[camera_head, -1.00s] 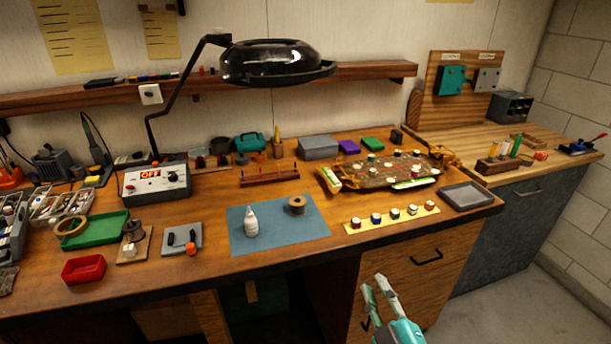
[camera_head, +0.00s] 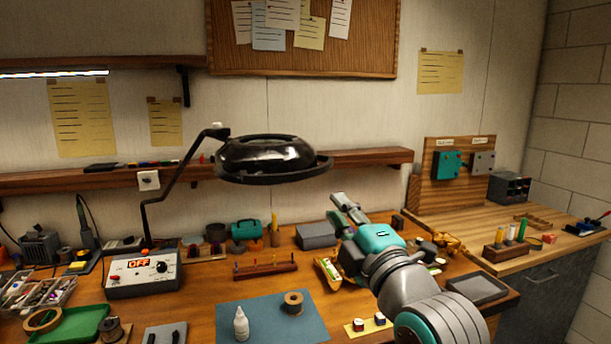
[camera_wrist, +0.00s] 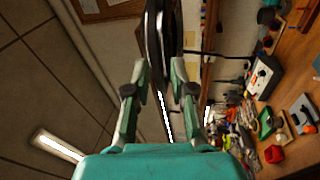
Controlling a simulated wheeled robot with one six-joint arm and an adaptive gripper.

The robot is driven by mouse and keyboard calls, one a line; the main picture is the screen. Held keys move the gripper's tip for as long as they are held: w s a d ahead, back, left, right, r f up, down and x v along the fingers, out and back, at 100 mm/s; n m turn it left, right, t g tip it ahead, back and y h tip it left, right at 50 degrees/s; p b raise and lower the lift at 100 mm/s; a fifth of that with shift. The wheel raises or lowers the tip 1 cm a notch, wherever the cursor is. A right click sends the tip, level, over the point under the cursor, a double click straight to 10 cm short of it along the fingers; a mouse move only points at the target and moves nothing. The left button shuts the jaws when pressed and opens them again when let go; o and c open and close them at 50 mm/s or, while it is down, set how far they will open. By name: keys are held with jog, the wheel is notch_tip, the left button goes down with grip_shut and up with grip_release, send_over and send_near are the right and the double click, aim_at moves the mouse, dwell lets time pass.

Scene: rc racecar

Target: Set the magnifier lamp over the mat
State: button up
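The magnifier lamp (camera_head: 265,158) has a black round head on a bent black arm that rises from behind the control box at the left. Its head hangs level, high above the bench and behind the blue mat (camera_head: 262,318) in the picture. My gripper (camera_head: 336,205) is open and empty, just below and right of the lamp head's right rim, pointing up and left toward it. In the wrist view, the lamp head (camera_wrist: 160,35) shows edge-on beyond and between the fingertips of my gripper (camera_wrist: 158,68). I see no contact.
A white bottle (camera_head: 241,324) and a spool (camera_head: 293,302) stand on the mat. The control box (camera_head: 143,273) reads OFF. A wooden shelf (camera_head: 370,158) runs along the wall behind the lamp. My arm hides much of the bench's right side, including most of the circuit board area.

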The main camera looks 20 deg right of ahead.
aim_at(312, 173)
jog(key=x, duration=0.7)
jog(key=r+x, duration=0.1)
jog(key=x, duration=0.3)
jog(key=shift+a, duration=0.15)
grip_shut()
jog(key=shift+s, duration=0.1)
